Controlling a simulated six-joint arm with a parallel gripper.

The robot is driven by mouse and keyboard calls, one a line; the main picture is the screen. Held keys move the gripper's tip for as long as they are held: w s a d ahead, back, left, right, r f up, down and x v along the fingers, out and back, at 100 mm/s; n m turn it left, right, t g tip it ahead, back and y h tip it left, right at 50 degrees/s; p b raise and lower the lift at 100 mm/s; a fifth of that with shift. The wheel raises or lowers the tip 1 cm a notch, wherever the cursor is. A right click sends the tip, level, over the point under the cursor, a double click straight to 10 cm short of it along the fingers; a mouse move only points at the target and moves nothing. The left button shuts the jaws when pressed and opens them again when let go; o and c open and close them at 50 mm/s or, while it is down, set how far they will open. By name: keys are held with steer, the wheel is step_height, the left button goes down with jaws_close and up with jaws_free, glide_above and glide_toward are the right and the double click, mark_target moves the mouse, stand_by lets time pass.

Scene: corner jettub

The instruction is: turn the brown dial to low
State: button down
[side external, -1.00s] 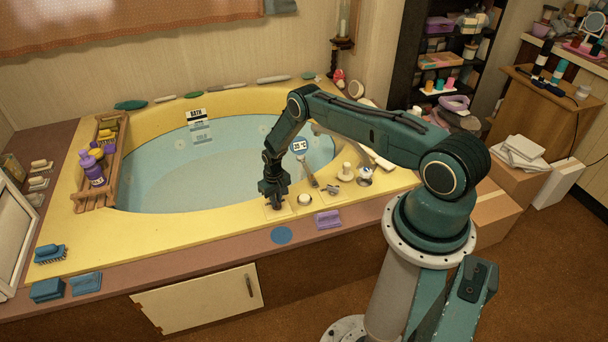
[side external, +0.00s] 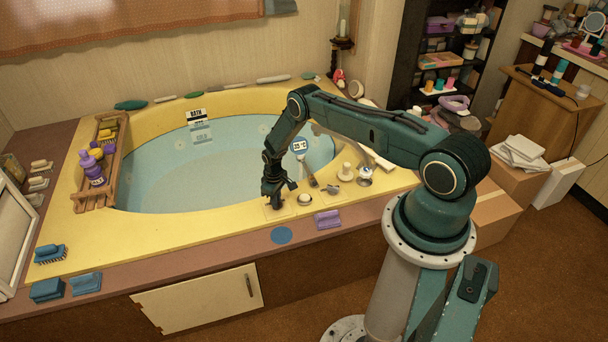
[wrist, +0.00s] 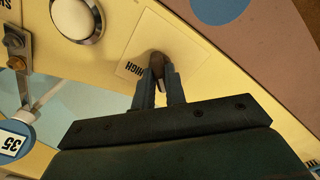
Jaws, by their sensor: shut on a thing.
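The brown dial (wrist: 158,58) stands on a cream square label plate (wrist: 180,40) on the yellow tub rim. My gripper (wrist: 158,80) is shut on the dial, with one finger on each side of it in the wrist view. The word HIGH on the plate shows left of the dial. Any other wording on the plate is hidden or not readable. In the side external view my gripper (side external: 275,202) points down at the near rim and hides most of the dial.
A round white button (wrist: 76,17) in a metal ring sits beside the plate. A metal lever (side external: 331,188), a thermometer tag (side external: 299,146) and a purple sponge (side external: 327,220) are close by. A blue disc (side external: 281,235) lies in front. The water-filled tub (side external: 190,170) is behind.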

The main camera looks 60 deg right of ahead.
steer(key=c, duration=1.4)
jaws_free()
steer(key=shift+c, duration=0.2)
steer(key=shift+r, duration=0.15)
step_height(320, 180, up, 14)
steer(key=shift+f, duration=0.2)
